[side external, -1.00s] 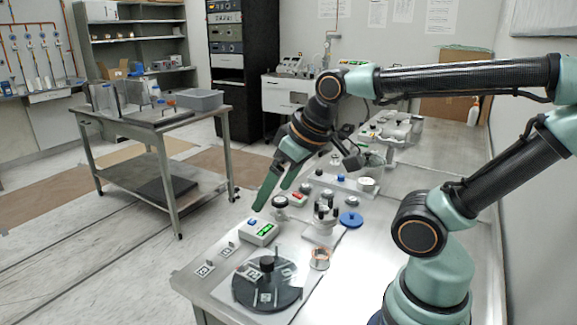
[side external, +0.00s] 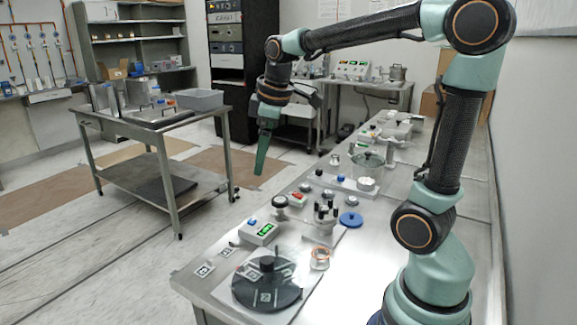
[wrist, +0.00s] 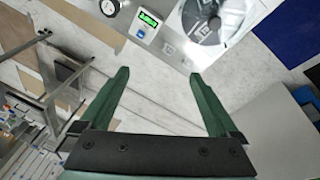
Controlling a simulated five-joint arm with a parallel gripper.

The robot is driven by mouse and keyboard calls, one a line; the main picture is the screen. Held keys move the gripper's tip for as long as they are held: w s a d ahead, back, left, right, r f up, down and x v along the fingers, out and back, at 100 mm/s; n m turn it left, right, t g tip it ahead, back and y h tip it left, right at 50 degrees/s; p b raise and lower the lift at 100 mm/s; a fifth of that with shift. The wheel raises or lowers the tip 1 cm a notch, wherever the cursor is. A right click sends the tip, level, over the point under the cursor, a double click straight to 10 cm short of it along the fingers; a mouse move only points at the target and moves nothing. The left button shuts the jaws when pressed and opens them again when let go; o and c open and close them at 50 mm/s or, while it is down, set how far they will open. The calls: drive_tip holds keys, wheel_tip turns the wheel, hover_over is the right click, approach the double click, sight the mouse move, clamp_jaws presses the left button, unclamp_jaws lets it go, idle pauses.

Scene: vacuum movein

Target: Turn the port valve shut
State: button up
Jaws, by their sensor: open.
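My gripper (side external: 263,152) is in the air at the left edge of the steel bench, above its surface, with its fingers pointing down. The wrist view shows the two green fingers of my gripper (wrist: 158,76) apart and empty, with floor between them. Small fittings stand on the bench: a red-topped part (side external: 297,199), a round dial (side external: 281,201), a blue-topped part (side external: 340,179) and a pale fixture with dark posts (side external: 323,222). I cannot tell which of these is the port valve. My gripper touches none of them.
A box with a green display (side external: 260,232) and a dark round plate (side external: 266,287) occupy the near bench end. A blue disc (side external: 350,219) and a copper-coloured ring (side external: 320,256) lie nearby. A trolley (side external: 160,128) stands left across open floor.

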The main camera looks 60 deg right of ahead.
drive_tip(key=w+d+f+n+g, duration=0.1)
drive_tip(key=w+d+f+n, duration=0.15)
drive_tip(key=d, duration=0.25)
drive_tip(key=w+d+f+n+g, duration=0.1)
drive_tip(key=w+d+n, duration=0.15)
drive_tip(key=d, duration=0.25)
drive_tip(key=n+g, duration=0.1)
drive_tip(key=n, duration=0.2)
approach(281, 199)
drive_tip(key=shift+y, duration=0.3)
drive_tip(key=f, duration=0.8)
drive_tip(key=shift+w+d+f, duration=0.1)
drive_tip(key=shift+d+f, duration=0.15)
drive_tip(key=shift+d, duration=0.05)
drive_tip(key=c, duration=1.4)
